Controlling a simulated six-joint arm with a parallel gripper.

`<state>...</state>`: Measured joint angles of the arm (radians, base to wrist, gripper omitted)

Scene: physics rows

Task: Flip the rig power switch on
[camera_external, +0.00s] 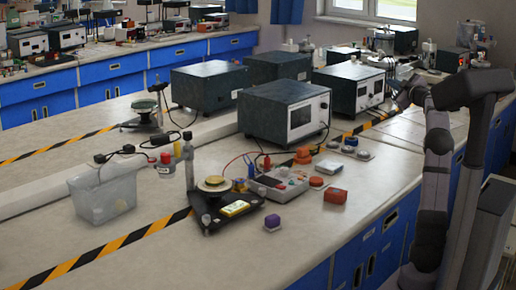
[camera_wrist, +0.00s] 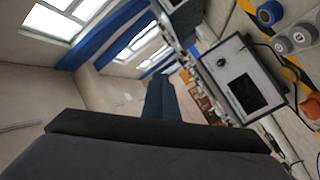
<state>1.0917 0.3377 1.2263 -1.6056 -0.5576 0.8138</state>
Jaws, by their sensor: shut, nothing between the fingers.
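A grey control box (camera_external: 281,182) with a red part and small controls on top lies on the bench, likely the rig's switch box. Its power switch is too small to make out, so I cannot tell its position. Beside it on the left stands a black-based apparatus (camera_external: 226,207) with a round plate on top. My gripper (camera_external: 401,100) is shut and empty, high at the right, well away from the control box. In the wrist view my gripper (camera_wrist: 162,97) points toward the room and windows; the control box does not clearly show there.
A dark instrument with a white front (camera_external: 285,110) stands behind the control box. A clear bin (camera_external: 103,192) stands at left. The front bench surface is largely clear.

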